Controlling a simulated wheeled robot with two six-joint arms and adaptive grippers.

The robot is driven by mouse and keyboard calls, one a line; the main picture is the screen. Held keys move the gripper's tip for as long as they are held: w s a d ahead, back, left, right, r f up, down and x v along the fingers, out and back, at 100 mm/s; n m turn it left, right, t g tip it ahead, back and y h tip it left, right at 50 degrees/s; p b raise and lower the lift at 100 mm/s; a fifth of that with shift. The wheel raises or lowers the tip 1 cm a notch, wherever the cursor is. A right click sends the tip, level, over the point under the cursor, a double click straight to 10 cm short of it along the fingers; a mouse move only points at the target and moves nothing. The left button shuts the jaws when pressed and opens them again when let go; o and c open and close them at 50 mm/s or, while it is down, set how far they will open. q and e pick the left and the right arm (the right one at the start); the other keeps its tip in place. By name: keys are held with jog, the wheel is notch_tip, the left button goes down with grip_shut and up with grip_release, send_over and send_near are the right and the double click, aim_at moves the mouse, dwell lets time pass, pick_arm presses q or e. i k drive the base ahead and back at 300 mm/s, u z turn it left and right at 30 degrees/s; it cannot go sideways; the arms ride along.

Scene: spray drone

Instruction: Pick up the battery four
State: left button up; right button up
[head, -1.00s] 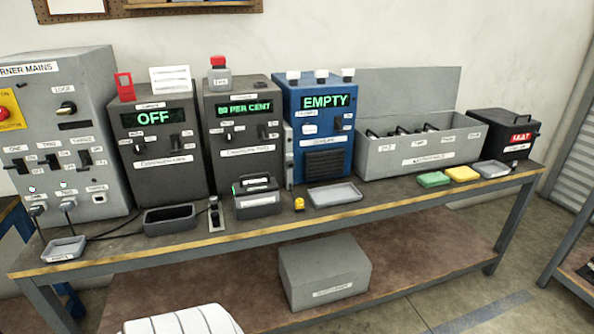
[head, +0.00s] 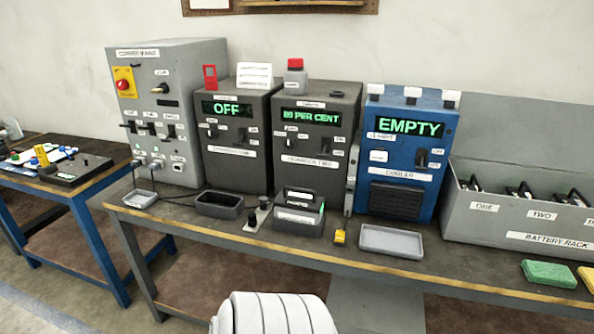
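The battery rack (head: 510,225), a grey box with a raised lid, stands at the right end of the bench. Its slots labelled ONE and TWO show, with black battery handles (head: 520,192) inside. The rack's right end is cut off by the picture edge, so no slot labelled four shows. Neither of my grippers is in view.
Two dark chargers (head: 237,145) (head: 318,150), a blue cooler (head: 402,155) reading EMPTY and a grey mains box (head: 170,110) line the bench back. Trays (head: 391,241) (head: 220,205) and a green sponge (head: 549,274) lie along its front. A blue-legged table (head: 80,185) stands left.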

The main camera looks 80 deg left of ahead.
aim_at(301, 208)
jog(key=u, duration=0.65)
jog(key=i, duration=0.8)
jog(key=u, duration=0.85)
